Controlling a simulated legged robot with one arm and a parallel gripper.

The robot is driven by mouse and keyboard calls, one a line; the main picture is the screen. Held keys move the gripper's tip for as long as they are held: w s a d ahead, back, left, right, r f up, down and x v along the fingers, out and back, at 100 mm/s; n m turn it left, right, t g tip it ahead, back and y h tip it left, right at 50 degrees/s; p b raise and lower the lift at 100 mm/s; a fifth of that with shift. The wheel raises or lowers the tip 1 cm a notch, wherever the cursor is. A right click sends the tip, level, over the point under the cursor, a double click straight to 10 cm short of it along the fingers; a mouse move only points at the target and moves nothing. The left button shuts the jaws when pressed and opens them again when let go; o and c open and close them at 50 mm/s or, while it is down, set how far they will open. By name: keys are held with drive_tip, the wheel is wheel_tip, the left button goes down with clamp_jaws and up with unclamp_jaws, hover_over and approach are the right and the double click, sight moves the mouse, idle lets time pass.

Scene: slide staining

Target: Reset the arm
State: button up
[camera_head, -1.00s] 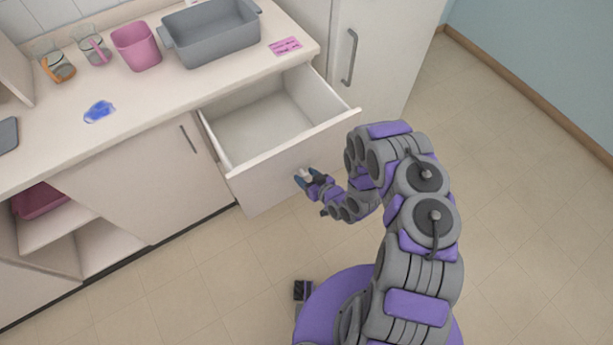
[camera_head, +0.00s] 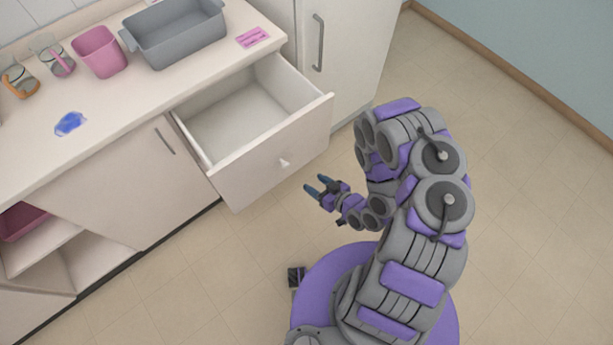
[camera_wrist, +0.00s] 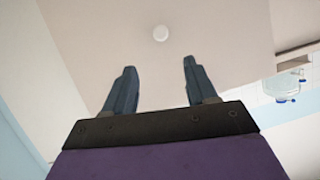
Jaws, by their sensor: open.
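My gripper (camera_head: 315,186) is open and empty, in front of the pulled-out drawer (camera_head: 256,169) and apart from it. The drawer is white, open, and its visible inside is empty. Its small knob (camera_head: 284,162) is on the front panel, up and left of my gripper.
The counter (camera_head: 118,105) carries a grey basin (camera_head: 175,38), a pink bin (camera_head: 100,52), glass beakers (camera_head: 52,58), a pink slide-like item (camera_head: 253,37) and a blue stain (camera_head: 70,123). A tall cabinet (camera_head: 345,50) stands beside the drawer. Floor (camera_head: 530,180) on the right is clear.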

drive_tip(key=shift+v, duration=0.9)
